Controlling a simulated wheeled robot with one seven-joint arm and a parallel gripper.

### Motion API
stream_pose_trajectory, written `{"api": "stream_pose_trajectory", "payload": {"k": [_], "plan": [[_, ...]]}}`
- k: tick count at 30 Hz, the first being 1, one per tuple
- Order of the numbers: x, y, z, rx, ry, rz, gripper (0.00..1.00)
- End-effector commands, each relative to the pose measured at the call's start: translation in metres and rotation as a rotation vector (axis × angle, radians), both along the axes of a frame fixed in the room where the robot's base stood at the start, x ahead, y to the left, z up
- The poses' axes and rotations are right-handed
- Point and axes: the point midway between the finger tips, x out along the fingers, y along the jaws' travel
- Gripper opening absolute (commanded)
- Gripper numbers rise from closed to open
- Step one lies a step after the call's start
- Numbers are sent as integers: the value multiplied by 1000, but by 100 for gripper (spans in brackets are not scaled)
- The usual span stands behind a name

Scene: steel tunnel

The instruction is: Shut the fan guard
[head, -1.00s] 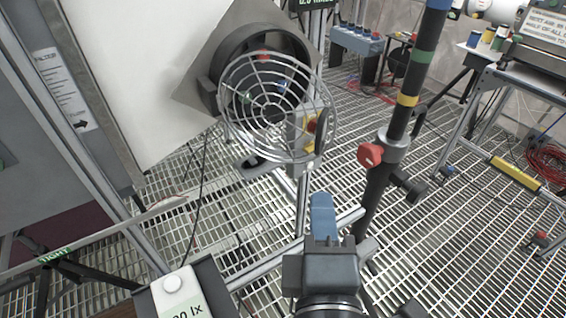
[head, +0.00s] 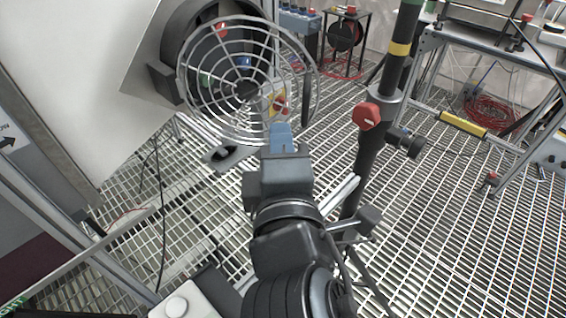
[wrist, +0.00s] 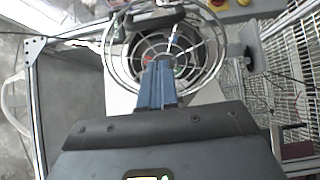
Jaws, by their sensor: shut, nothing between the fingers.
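The fan guard (head: 213,100) is a round grey wire grille in the upper middle of the head view. It stands swung out at an angle from the dark round fan housing (head: 172,38) behind it, with a gap on its right side. In the wrist view the guard (wrist: 199,75) lies ahead of my fingers, with a dark handle-like bar (wrist: 152,19) at its top. My gripper (head: 282,138) has blue fingers, shut and empty, just below the guard's lower right rim. The fingers (wrist: 158,85) overlap the guard in the wrist view; whether they touch it I cannot tell.
A dark pole with coloured bands and a red knob (head: 367,116) stands close to the right of my arm. A white panel (head: 75,70) fills the left. A workbench (head: 480,50) is at the far right. Open grating floor (head: 430,220) lies between.

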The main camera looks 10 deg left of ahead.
Motion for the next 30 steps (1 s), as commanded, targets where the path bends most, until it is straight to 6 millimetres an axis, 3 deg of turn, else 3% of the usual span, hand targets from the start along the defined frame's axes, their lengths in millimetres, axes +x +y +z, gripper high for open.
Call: {"api": "stream_pose_trajectory", "payload": {"k": [3,9,25,30], "plan": [[18,-8,1,0,1,-2,0],[34,-19,1,0,0,0,0],[43,-24,2,0,1,0,0],[76,-34,7,-1,1,-5,0]]}}
